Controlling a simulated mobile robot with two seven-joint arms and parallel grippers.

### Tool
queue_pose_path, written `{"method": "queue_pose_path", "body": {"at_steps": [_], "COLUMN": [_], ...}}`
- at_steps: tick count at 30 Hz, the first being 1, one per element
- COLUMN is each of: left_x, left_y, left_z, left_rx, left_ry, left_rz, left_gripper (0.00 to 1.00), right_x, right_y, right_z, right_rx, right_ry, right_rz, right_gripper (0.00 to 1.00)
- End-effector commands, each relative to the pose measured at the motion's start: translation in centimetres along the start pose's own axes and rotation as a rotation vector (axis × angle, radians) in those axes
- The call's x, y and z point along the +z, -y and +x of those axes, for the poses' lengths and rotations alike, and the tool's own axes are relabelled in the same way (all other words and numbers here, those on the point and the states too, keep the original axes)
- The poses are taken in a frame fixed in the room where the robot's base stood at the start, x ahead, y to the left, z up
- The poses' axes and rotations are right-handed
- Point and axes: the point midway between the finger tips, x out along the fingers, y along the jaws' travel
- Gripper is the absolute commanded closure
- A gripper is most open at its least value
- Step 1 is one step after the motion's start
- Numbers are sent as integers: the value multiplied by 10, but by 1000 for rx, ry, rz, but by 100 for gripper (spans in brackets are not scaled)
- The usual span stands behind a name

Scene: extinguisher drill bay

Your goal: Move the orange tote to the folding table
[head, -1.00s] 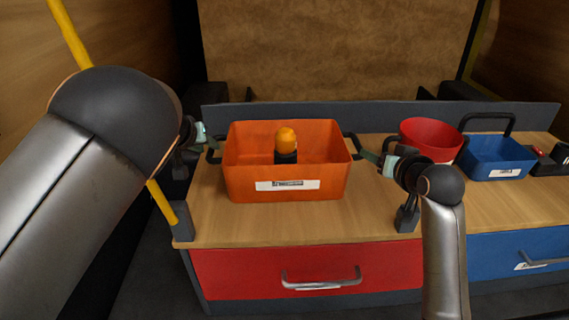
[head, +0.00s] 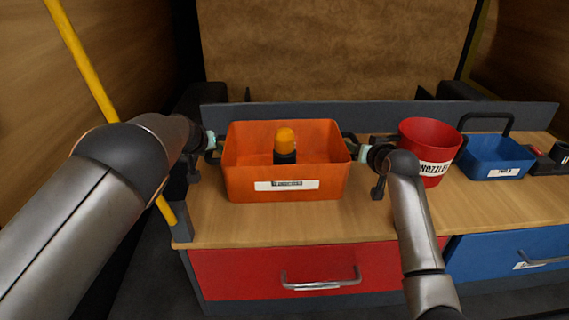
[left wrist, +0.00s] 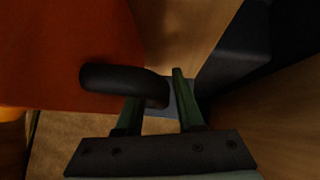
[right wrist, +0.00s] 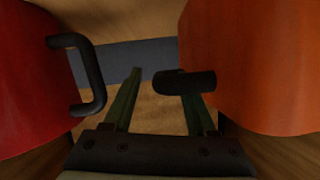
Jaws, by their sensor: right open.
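The orange tote (head: 250,170) stands on the wooden worktop, a white label on its front. An amber-topped black beacon (head: 285,142) is inside it. Black handles stick out on both sides. My left gripper (head: 210,141) is at the tote's left handle; in the left wrist view the handle (left wrist: 110,78) reaches between its parted fingers (left wrist: 158,88). My right gripper (head: 359,151) is at the right handle; in the right wrist view the handle tip (right wrist: 180,84) lies between its open fingers (right wrist: 162,85). The folding table cannot be made out.
A red bucket (head: 425,140) stands close to the right of my right gripper, its handle (right wrist: 90,75) near in the right wrist view. A blue tote (head: 492,160) is further right. A yellow pole (head: 85,60) rises at left. The worktop (head: 300,222) in front is clear.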

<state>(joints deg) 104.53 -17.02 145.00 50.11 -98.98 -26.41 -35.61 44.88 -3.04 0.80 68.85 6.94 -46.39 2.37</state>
Motion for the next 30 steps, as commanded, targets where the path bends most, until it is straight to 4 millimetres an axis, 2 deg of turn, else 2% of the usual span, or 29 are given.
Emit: {"method": "queue_pose_path", "body": {"at_steps": [6,17,26,30], "left_x": [0,0,0,0], "left_y": [1,1,0,0], "left_z": [6,7,7,7], "left_rx": [0,-1,-1,0], "left_ry": [-2,-2,-2,-2], "left_rz": [-2,-1,-1,-1], "left_gripper": [63,64,98,100], "right_x": [0,0,0,0], "right_y": [0,0,0,0], "right_z": [10,11,11,11], "right_rx": [0,0,0,0], "right_ry": [0,-1,0,0], "right_rz": [0,0,0,0], "right_gripper": [43,44,78,94]}}
